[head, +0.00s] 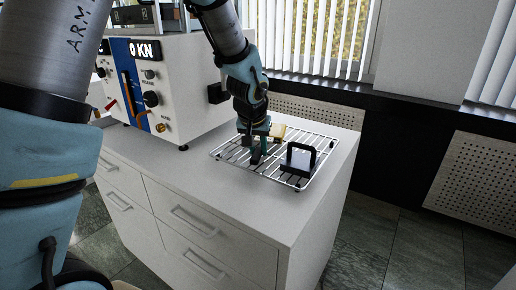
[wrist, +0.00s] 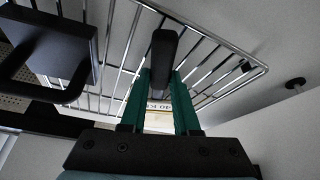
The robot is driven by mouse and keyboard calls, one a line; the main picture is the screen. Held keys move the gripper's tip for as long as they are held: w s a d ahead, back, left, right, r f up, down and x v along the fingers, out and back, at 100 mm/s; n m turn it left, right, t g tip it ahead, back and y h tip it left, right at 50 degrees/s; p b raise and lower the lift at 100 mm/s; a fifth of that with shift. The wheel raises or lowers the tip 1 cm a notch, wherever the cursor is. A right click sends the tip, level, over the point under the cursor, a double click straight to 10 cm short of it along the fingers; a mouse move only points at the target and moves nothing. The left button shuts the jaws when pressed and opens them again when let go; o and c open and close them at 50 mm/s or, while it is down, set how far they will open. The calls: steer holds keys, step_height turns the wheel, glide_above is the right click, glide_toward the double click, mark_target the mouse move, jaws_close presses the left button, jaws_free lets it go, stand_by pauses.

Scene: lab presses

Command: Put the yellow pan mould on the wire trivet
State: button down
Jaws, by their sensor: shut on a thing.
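The yellow pan mould (head: 278,131) shows as a small pale yellow block behind my gripper (head: 260,142), over the wire trivet (head: 231,162). My gripper points down with green fingers and is shut on the mould. In the wrist view, a dark grey bar (wrist: 162,58) and a pale yellow strip with dark lettering (wrist: 158,107) show between the fingers (wrist: 159,100). The trivet's wires (wrist: 222,52) lie beyond them. My fingers hide part of the mould, and I cannot tell whether it touches the wires.
A white press (head: 185,85) stands left on the counter (head: 190,165). The counter's right edge is near the trivet.

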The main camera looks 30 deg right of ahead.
steer(key=shift+f, duration=0.2)
steer(key=c, duration=0.6)
jaws_free()
steer(key=shift+o, duration=0.2)
